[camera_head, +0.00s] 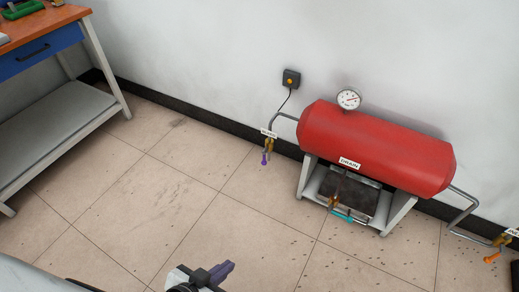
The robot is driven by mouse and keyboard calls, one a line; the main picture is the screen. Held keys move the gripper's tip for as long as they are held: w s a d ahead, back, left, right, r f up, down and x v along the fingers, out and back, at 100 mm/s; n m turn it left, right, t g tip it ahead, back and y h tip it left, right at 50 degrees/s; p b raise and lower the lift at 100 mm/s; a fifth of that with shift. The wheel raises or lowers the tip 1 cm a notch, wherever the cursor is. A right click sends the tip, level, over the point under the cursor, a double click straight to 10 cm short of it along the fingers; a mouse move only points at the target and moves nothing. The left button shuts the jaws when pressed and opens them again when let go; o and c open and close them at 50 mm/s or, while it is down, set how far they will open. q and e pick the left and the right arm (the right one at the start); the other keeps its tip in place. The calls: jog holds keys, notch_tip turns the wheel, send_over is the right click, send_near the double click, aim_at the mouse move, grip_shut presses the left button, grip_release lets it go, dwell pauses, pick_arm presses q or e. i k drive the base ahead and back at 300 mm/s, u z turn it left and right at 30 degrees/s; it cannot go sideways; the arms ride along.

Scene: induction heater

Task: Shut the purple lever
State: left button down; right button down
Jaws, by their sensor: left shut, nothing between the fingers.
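The purple lever (264,160) is small and hangs downward from a brass valve (270,145) on the pipe at the left end of a red tank (375,145). A small white label (268,133) sits just above the valve; its text is too small to read. My left gripper (222,272) is at the bottom edge of the head view, shut and empty. In the picture it is well below and left of the lever, apart from it. My right gripper is not in view.
A cyan handle (342,217) is under the tank, near a label reading DRAIN (349,163). An orange lever (492,258) is at the right pipe. A gauge (348,99) tops the tank. A workbench (50,55) stands at left; the tiled floor between is clear.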

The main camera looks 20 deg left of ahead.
aim_at(264, 161)
jog(key=u, duration=0.25)
jog(key=i, duration=0.9)
jog(key=u, duration=0.75)
jog(key=i, duration=1.3)
jog(key=u, duration=0.2)
